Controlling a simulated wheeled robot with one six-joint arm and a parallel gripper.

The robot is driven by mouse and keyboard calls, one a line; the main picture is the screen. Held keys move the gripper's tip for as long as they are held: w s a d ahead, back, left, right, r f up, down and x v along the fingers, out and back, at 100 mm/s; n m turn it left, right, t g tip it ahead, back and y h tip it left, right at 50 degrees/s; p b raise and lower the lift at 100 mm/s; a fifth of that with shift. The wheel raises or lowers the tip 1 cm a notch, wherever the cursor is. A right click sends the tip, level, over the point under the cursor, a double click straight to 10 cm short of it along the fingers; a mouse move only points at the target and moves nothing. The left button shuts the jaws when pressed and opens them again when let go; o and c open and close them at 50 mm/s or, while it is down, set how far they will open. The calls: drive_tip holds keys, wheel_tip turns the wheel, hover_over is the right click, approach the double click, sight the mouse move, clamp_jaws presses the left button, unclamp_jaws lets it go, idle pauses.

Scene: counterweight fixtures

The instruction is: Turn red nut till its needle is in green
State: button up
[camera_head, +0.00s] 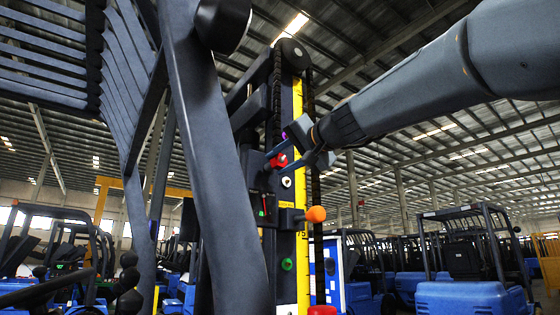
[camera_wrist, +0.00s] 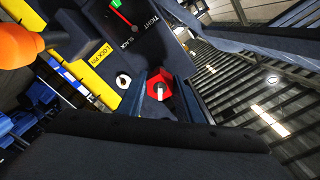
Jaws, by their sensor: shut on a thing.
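The red nut (camera_head: 279,160) sits on the dark face of the mast fixture. In the wrist view the red nut (camera_wrist: 158,97) is a hexagon with a pale stud in its middle. My gripper (camera_head: 291,151) reaches in from the right and its fingers are shut on the nut. In the wrist view my gripper (camera_wrist: 165,92) has one finger on each side of it. A small gauge (camera_wrist: 122,16) with green and red marks lies beside the words TIGHT and SLACK. The gauge (camera_head: 264,206) is tiny in the head view.
An orange knob (camera_head: 316,214) sticks out below the nut, by a yellow LOCK PIN label (camera_wrist: 99,55). A white round part (camera_wrist: 123,80) is close beside my gripper. A yellow scale strip (camera_head: 300,250) runs down the mast. A thick dark post (camera_head: 215,170) stands at the left.

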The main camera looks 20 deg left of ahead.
drive_tip(key=m+p, duration=0.1)
drive_tip(key=m, duration=0.3)
drive_tip(key=shift+m, duration=0.4)
idle(0.4)
drive_tip(key=o, duration=1)
drive_tip(key=shift+o, duration=0.2)
drive_tip(key=b+v, duration=0.2)
drive_tip(key=v, duration=0.5)
drive_tip(key=shift+s+d+b, duration=0.2)
drive_tip(key=shift+d+b, duration=0.1)
drive_tip(key=shift+b, duration=0.1)
